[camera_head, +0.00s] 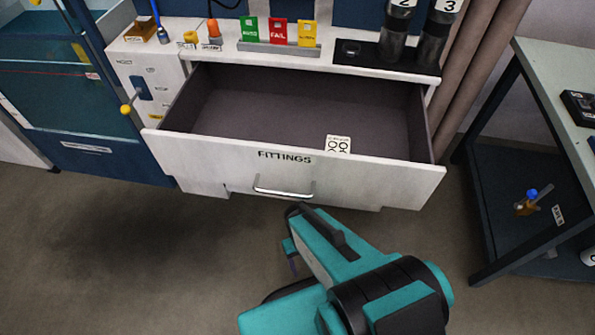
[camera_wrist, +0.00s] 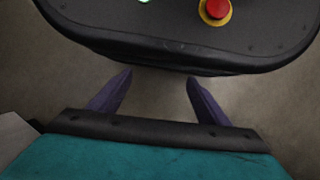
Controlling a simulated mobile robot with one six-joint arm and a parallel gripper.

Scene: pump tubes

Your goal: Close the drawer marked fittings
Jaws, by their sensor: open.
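The drawer marked fittings (camera_head: 200,165) is pulled far out of the white cabinet in the head view. Its dark inside looks empty, apart from a small white card with printed circles (camera_head: 338,144) at the front. A metal bar handle (camera_head: 284,190) sits on its front panel. My arm reaches in from below, in front of the drawer and apart from the handle as far as I can tell. My gripper (camera_wrist: 159,78) shows in the wrist view with its two purple fingers spread and nothing between them. Its fingers are mostly hidden in the head view.
A blue cabinet (camera_head: 110,160) stands left. A table with a lower shelf (camera_head: 545,70) stands right. The floor in front of the drawer is clear at left.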

